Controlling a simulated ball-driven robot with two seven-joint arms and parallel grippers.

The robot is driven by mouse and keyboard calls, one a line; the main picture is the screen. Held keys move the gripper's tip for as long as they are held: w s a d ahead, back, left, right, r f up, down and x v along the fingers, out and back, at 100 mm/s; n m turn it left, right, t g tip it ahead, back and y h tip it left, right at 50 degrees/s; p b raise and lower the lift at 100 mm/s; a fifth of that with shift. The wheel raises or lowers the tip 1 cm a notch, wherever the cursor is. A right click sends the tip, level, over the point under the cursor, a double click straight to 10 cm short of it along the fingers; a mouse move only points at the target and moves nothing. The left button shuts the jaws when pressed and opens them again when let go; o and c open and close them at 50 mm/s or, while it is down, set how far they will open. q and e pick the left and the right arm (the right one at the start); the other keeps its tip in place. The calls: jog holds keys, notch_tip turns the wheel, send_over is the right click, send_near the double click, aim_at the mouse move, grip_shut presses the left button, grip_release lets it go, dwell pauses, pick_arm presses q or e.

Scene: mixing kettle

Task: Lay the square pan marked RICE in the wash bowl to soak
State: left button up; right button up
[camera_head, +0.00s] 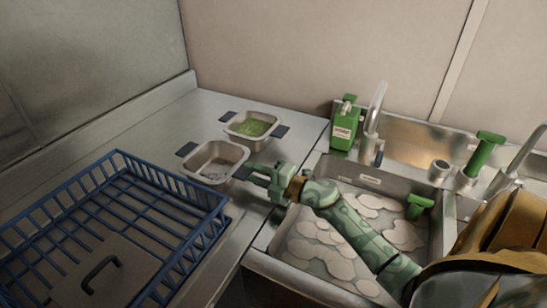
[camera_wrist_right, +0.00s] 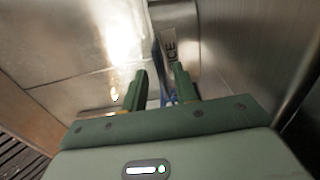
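Two square metal pans with dark side handles stand on the counter in the head view. The nearer pan (camera_head: 215,160) looks nearly empty, with a little residue at its bottom. In the right wrist view, the end of a label reading "ICE" shows on the pan (camera_wrist_right: 170,45) ahead of the fingers. The farther pan (camera_head: 250,127) holds something green. My right gripper (camera_head: 258,173) is at the nearer pan's right handle; its fingers (camera_wrist_right: 162,90) are apart, with the handle seemingly between them. The wash bowl (camera_head: 275,268) is a sink with pale suds, under my right arm. My left gripper is not in view.
A blue wire rack (camera_head: 120,225) stands at the left front. A green dispenser (camera_head: 345,128) and a tap (camera_head: 375,110) stand behind the bowl. A green-handled item (camera_head: 418,205) is at the bowl's right. Brown rounded shapes fill the right edge.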

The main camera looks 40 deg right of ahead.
jog(key=v, duration=1)
jog(key=shift+s+p, duration=0.3)
jog(key=shift+o, duration=0.2)
jog(key=shift+w+r, duration=0.1)
dwell(0.4)
